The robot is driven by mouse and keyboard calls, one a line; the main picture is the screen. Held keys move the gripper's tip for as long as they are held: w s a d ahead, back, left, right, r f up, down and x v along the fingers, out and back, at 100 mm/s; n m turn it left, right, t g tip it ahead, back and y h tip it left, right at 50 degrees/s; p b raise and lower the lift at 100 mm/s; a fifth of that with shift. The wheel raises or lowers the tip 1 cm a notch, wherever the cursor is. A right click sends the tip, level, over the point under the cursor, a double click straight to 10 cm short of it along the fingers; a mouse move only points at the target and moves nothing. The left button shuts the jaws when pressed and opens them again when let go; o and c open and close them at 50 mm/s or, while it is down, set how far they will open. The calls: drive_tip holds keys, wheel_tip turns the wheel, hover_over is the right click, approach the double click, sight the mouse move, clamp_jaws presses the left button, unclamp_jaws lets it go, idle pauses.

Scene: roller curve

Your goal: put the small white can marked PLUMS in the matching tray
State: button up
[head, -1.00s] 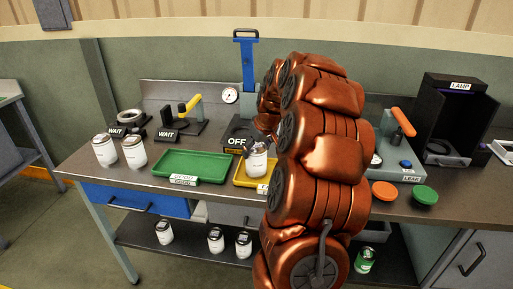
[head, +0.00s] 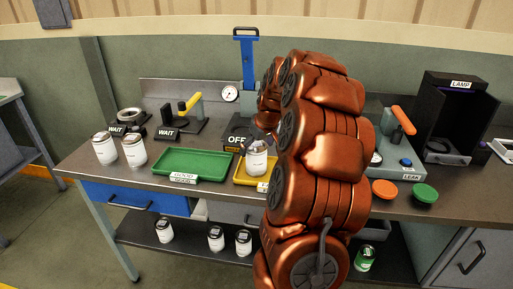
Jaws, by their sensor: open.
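A small white can (head: 257,162) stands upright at the yellow tray (head: 242,177), in the middle of the workbench. Its print is too small to read, so I cannot tell whether it says PLUMS. My gripper (head: 259,143) is open at the can's top; I cannot tell whether the fingers touch it. My copper-coloured arm hides the right part of the yellow tray and most of its label. A green tray (head: 190,164) labelled GOOD lies empty just to the left.
Two white cans (head: 134,151) stand at the bench's left, near two fixtures marked WAIT (head: 166,134). A blue-handled press (head: 247,75) marked OFF stands behind the gripper. A LEAK device and LAMP box (head: 459,120) are at right. Several cans stand on the lower shelf.

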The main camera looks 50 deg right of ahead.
drive_tip(key=b+v, duration=0.2)
drive_tip(key=v, duration=1)
drive_tip(key=s+a+f+n+g+y, duration=0.1)
drive_tip(key=s+a+f, duration=0.1)
drive_tip(key=a, duration=0.7)
drive_tip(key=s+a+f+g, duration=0.1)
drive_tip(key=s+a+f, duration=0.1)
drive_tip(key=a, duration=0.7)
drive_tip(key=s+a+f+n+g+y, duration=0.1)
drive_tip(key=s+a+f, duration=0.1)
drive_tip(key=a, duration=0.6)
drive_tip(key=s+a+f+g, duration=0.1)
drive_tip(key=s+a+f, duration=0.1)
drive_tip(key=s, duration=0.4)
drive_tip(key=s+a+f+g, duration=0.1)
drive_tip(key=s+a+f, duration=0.2)
drive_tip(key=s+a, duration=0.2)
drive_tip(key=s+a+f+g+h, duration=0.1)
drive_tip(key=s+a+f, duration=0.2)
drive_tip(key=s, duration=0.5)
drive_tip(key=shift+s+a+f, duration=0.25)
drive_tip(key=shift+a, duration=0.05)
drive_tip(key=shift+r, duration=0.1)
